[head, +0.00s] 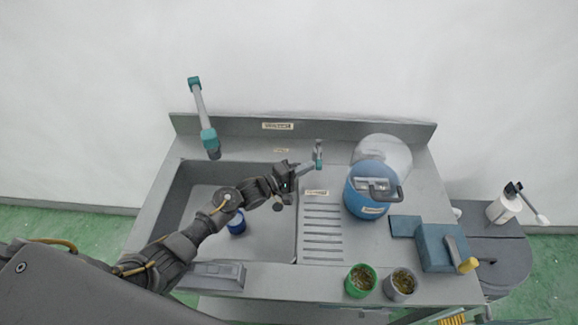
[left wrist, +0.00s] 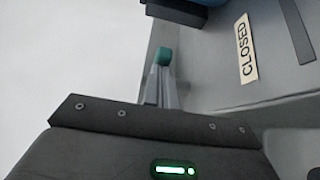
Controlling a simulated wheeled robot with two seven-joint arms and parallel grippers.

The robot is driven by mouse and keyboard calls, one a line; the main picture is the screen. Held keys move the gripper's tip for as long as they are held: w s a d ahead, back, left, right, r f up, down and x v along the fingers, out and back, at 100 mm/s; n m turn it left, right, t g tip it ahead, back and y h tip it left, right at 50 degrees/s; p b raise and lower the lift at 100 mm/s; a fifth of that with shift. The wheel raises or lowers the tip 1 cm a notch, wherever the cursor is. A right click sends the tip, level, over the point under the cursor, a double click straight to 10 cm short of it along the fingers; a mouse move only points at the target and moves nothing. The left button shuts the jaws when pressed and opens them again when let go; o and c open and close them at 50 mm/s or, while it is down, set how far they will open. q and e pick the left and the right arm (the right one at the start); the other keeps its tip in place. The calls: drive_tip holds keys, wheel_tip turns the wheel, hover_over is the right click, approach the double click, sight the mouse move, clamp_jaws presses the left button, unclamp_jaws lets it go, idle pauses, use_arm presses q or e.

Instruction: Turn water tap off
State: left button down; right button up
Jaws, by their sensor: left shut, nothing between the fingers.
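The tap spout (head: 203,115), a grey tube with teal ends, rises behind the sink (head: 172,195) on the left. I make out no water stream. The tap's small handle (head: 318,155), grey with a teal part, stands at the back, right of the basin. My left gripper (head: 308,168) is shut and empty, its fingertips right beside the handle's teal part; contact cannot be told. In the left wrist view, the grey fingers (left wrist: 158,88) point at the teal part (left wrist: 164,56). A label reading CLOSED (left wrist: 246,48) lies to the right. My right gripper is not in view.
A blue cup (head: 236,222) stands in the basin, partly behind my arm. A blue container (head: 365,198) stands right of the ribbed drainboard (head: 322,238). Green (head: 360,281) and grey (head: 400,285) cups stand at the front edge. A blue box (head: 437,248) is farther right.

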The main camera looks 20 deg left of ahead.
use_arm(q)
drive_tip(key=shift+d, duration=0.15)
drive_tip(key=p+v, duration=0.6)
drive_tip(key=v, duration=0.7)
drive_tip(key=shift+a, duration=0.4)
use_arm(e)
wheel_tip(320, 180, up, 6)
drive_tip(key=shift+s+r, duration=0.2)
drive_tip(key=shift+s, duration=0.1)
use_arm(q)
drive_tip(key=shift+w, duration=0.1)
